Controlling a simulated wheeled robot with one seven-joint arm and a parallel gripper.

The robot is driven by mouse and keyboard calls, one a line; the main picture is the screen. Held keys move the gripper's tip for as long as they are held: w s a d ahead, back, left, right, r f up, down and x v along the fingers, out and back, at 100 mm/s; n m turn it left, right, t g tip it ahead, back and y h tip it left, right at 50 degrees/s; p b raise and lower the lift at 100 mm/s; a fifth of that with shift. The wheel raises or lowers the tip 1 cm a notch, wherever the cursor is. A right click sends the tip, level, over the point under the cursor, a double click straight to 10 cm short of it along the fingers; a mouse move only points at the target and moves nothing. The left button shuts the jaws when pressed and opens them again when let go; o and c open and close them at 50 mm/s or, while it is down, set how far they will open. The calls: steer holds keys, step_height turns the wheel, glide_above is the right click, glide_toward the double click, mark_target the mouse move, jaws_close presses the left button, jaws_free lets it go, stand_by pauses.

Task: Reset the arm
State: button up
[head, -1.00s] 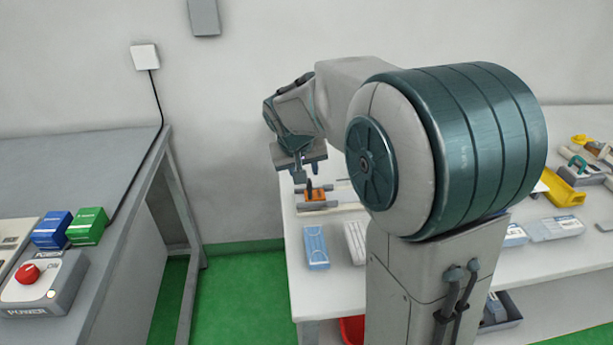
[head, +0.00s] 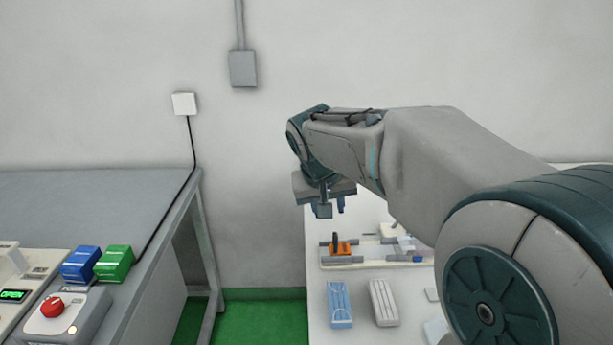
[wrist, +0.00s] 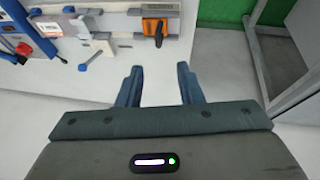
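My gripper (head: 332,206) hangs from my arm above the left edge of the white table (head: 318,297), fingers pointing down. In the wrist view my gripper (wrist: 160,88) shows two blue-grey fingers spread apart with nothing between them. An orange block with a dark lever (head: 341,247) sits on a rail fixture on the table, below and apart from the gripper; the orange block also shows in the wrist view (wrist: 153,27). My upper arm covers much of the table's right part.
A blue pack (head: 339,304) and a whitish pack (head: 383,302) lie at the table's front. Left, a grey bench (head: 90,190) carries blue (head: 80,264) and green (head: 114,263) boxes and a red button (head: 52,307). A green-floored gap separates bench and table.

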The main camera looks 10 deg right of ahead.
steer(key=s+f+y+p, duration=0.1)
steer(key=s+p, duration=0.1)
steer(key=s, duration=0.8)
steer(key=s+d+f+g+y+p, duration=0.1)
steer(key=s+f+p, duration=0.1)
steer(key=s, duration=0.8)
steer(key=shift+d+f+p, duration=0.25)
steer(key=shift+d+p, duration=0.05)
steer(key=shift+p, duration=0.45)
steer(key=shift+s, duration=0.1)
